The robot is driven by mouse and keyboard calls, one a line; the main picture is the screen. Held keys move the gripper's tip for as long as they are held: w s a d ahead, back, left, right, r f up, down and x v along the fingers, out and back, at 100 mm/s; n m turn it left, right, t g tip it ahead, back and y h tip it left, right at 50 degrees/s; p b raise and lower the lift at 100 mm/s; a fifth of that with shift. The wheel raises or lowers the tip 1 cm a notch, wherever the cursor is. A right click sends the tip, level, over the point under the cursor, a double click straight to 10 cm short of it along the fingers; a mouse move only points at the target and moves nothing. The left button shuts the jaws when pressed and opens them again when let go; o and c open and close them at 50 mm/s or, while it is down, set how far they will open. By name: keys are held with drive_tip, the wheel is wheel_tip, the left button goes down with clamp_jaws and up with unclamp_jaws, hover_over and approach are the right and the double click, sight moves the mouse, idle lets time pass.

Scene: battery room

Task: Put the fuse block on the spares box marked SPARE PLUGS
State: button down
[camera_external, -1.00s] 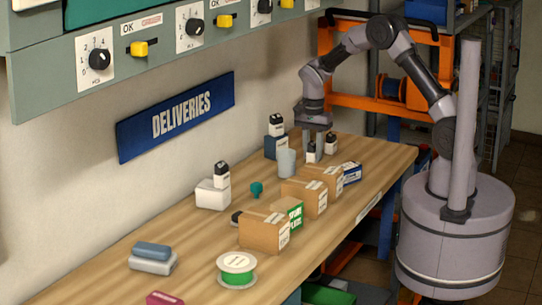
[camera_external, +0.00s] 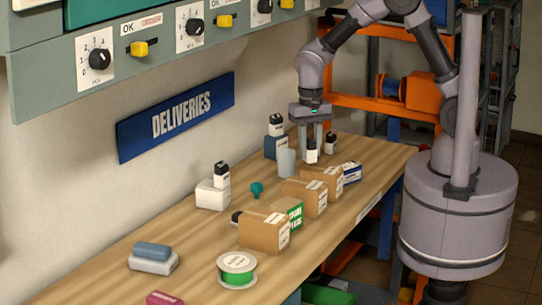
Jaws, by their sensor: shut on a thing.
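My gripper (camera_external: 311,134) points down over the far part of the wooden bench. It is shut on a small white block with a dark top (camera_external: 312,153), which I take to be the fuse block. The fingers partly hide it, and I cannot tell whether it still touches the bench or something below. A green box with white lettering (camera_external: 294,214) stands nearer the camera, partly hidden by cardboard boxes. Its lettering seems to start with SPARE, but the rest is too small to read surely.
Cardboard boxes (camera_external: 264,232) line the bench's front side. Similar black-and-white blocks stand beside my gripper (camera_external: 331,144), on a white box (camera_external: 221,174) and on a dark blue box (camera_external: 276,125). A grey cylinder (camera_external: 287,162) stands close left. The near bench holds a green spool (camera_external: 237,270).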

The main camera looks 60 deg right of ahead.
drive_tip(key=s+a+r+n+p, duration=0.1)
drive_tip(key=s+a+n, duration=0.35)
drive_tip(key=s, duration=0.35)
drive_tip(key=s+a+n+p, duration=0.1)
drive_tip(key=s+a+n, duration=0.35)
drive_tip(key=s, duration=0.35)
hover_over(287, 202)
drive_tip(key=shift+s+a+f+m+b, duration=0.1)
drive_tip(key=shift+f+m+b, duration=0.3)
drive_tip(key=shift+f, duration=0.3)
wheel_tip(287, 202, down, 4)
drive_tip(key=shift+r+b, duration=0.25)
drive_tip(key=shift+b, duration=0.5)
drive_tip(key=shift+f, duration=0.1)
drive_tip(key=c, duration=1.1)
unclamp_jaws()
drive_tip(key=shift+c, duration=0.2)
